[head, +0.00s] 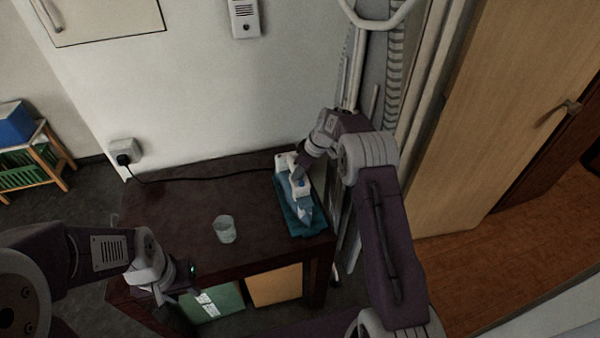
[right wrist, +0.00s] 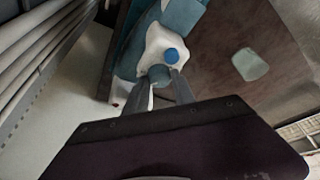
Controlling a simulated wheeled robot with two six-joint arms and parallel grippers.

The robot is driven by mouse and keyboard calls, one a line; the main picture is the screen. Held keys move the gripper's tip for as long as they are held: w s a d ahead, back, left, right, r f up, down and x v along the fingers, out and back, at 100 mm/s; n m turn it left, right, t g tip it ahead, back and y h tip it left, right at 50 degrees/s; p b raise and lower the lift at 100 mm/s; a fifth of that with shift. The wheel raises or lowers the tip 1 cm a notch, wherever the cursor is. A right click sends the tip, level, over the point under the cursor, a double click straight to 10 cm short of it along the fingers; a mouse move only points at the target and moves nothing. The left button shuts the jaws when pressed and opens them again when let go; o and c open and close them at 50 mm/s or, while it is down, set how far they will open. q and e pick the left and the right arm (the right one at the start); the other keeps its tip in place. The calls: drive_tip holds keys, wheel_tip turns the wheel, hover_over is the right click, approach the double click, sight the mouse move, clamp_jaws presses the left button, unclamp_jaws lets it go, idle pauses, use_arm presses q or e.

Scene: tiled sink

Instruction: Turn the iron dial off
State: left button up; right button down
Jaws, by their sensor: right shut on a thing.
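The iron (head: 304,190), white and light blue, lies on a folded teal cloth (head: 297,222) at the right end of the dark table. In the right wrist view the iron's white body (right wrist: 154,45) has a blue button (right wrist: 172,55) and a round grey dial (right wrist: 159,73). My right gripper (head: 298,176) is at the iron from above; in the right wrist view its two fingers (right wrist: 164,84) are shut on the grey dial. The dial's markings cannot be read. My left gripper (head: 182,286) is at the table's front left, away from the iron; its opening is unclear.
A clear glass (head: 225,229) stands on the table (head: 170,210) left of the iron. A black cord (head: 200,179) runs along the table's back to a wall socket (head: 124,152). Pipes (head: 357,70) and a wooden door (head: 500,120) are at the right. The table's left part is clear.

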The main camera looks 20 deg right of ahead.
drive_tip(key=shift+n, duration=0.6)
drive_tip(key=c, duration=1)
unclamp_jaws()
drive_tip(key=shift+c, duration=0.2)
drive_tip(key=v, duration=0.9)
drive_tip(key=shift+w, duration=0.2)
drive_tip(key=shift+d, duration=0.15)
